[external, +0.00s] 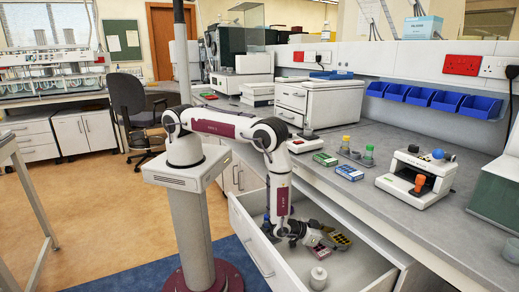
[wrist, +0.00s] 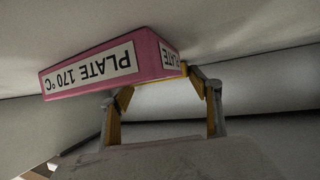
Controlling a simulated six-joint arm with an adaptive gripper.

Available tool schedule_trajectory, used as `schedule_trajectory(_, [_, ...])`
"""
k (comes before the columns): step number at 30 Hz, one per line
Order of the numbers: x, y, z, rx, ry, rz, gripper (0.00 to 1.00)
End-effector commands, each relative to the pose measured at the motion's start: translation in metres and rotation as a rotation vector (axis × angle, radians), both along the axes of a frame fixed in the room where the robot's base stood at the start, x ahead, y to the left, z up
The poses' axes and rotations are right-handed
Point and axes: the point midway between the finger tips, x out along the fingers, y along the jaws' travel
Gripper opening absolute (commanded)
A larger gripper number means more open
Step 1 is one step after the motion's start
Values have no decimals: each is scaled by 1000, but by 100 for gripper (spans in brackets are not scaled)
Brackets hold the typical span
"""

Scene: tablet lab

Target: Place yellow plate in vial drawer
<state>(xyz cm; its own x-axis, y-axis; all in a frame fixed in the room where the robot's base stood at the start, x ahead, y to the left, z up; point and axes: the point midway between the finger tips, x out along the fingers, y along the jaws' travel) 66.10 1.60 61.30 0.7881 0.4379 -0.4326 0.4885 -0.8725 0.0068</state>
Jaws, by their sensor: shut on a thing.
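My gripper (external: 306,237) is low inside the open drawer (external: 262,262) in the external view. In the external view a small pink, white-labelled block (external: 318,252) shows just right of my gripper.
A white round-topped jar (external: 318,278) stands in the near part of the drawer. Drawer walls are close around my gripper.

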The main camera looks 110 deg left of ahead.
Motion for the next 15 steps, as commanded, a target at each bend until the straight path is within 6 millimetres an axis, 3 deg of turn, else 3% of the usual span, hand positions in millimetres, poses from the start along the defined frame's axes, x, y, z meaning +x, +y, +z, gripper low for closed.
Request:
schedule_trajectory(5, [0,0,-3,0,0,0,44])
schedule_trajectory(6, [0,0,-2,0,0,0,73])
schedule_trajectory(7, [0,0,-2,0,0,0,80])
schedule_trajectory(15, [0,0,-2,0,0,0,80])
